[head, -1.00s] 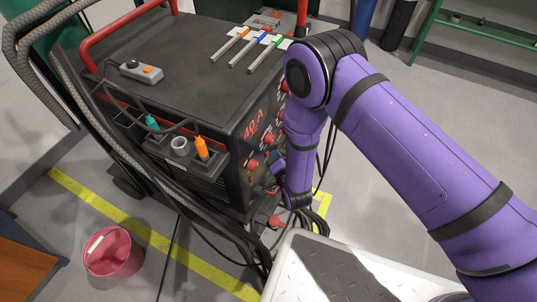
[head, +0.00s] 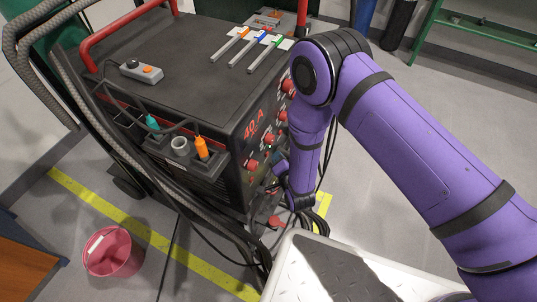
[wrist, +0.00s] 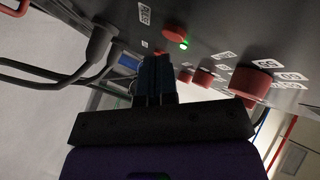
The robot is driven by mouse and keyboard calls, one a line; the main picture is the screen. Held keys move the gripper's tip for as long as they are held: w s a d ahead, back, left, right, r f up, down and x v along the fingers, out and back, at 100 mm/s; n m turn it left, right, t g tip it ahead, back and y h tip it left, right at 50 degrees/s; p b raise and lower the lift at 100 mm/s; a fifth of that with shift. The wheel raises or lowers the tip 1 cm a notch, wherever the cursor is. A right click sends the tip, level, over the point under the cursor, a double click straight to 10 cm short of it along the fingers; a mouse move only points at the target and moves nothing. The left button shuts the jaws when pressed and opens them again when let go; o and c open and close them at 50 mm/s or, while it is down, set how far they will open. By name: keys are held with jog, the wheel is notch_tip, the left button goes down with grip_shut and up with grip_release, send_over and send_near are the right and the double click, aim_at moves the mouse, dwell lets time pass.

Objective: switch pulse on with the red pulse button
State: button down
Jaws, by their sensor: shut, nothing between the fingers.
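The dark machine (head: 235,150) stands left of my arm in the head view, its front panel of red knobs partly hidden by the arm. In the wrist view my gripper (wrist: 153,62) is shut and empty, its blue fingers pointing at the panel (wrist: 225,25). A round red control (wrist: 174,33) with a lit green lamp (wrist: 183,45) beside it is just beyond and right of the fingertips. A small red piece (wrist: 160,52) shows right at the fingertips; I cannot tell whether they touch it. The labels are too small to read, so I cannot tell which is the pulse button.
A large red knob (wrist: 250,81) and smaller red knobs (wrist: 202,77) lie right of the fingers. Black cables (wrist: 70,72) plug in at the left. A pink bucket (head: 113,252) stands on the floor. A grey remote with an orange button (head: 141,71) lies on top of the machine.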

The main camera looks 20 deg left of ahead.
jog(key=d, duration=0.6)
jog(key=shift+s, duration=0.2)
dwell(0.6)
